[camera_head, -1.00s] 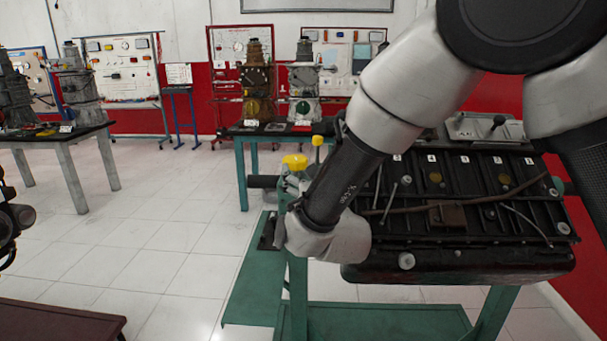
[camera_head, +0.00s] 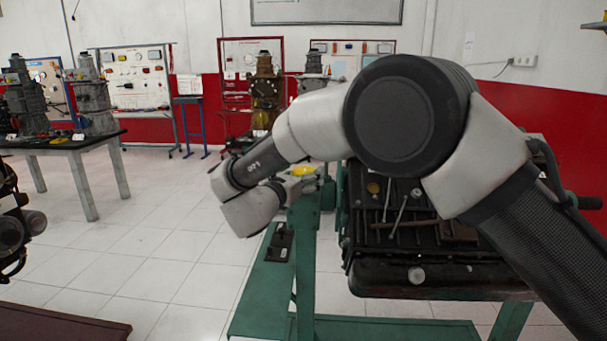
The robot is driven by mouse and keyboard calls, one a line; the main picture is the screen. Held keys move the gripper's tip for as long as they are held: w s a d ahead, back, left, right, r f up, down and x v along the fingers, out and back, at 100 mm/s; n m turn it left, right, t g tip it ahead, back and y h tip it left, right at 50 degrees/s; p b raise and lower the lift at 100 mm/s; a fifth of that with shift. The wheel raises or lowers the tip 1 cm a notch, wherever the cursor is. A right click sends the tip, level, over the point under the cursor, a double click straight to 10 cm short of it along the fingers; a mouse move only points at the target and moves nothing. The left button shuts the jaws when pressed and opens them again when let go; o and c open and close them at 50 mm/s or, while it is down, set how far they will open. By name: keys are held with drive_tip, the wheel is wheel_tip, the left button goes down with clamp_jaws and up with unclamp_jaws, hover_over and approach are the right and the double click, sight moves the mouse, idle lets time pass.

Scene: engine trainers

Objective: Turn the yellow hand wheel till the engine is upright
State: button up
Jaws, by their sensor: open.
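The yellow hand wheel (camera_head: 304,171) shows as a small yellow patch at the left end of the green engine stand (camera_head: 303,262). My arm passes close by, and its wrist is at the left of the wheel. My gripper's fingers cannot be made out; the wrist seems to hide them. Light grey parts beside the wheel are too small to identify. The dark engine (camera_head: 440,278) lies on the stand with its broad ribbed face turned up, not upright. My arm covers much of its upper and right parts.
A dark-topped table (camera_head: 60,143) with engine parts stands at the left. Further engines (camera_head: 264,92) and display boards (camera_head: 132,80) are at the back wall. Tiled floor (camera_head: 165,245) is free left of the stand. A dark red surface (camera_head: 60,325) is at the lower left.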

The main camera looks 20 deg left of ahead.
drive_tip(key=shift+w, duration=0.4)
drive_tip(key=shift+d, duration=0.1)
drive_tip(key=c, duration=1)
drive_tip(key=shift+n+y, duration=0.3)
drive_tip(key=shift+y, duration=0.2)
drive_tip(key=n+y, duration=0.2)
drive_tip(key=y, duration=0.1)
drive_tip(key=n+g+y, duration=0.1)
drive_tip(key=n+y, duration=0.2)
drive_tip(key=y, duration=0.1)
drive_tip(key=shift+d+y, duration=0.15)
drive_tip(key=shift+y, duration=0.15)
drive_tip(key=shift+n+g+y, duration=1.4)
drive_tip(key=shift+n+y, duration=0.4)
drive_tip(key=shift+y, duration=0.7)
drive_tip(key=o, duration=1)
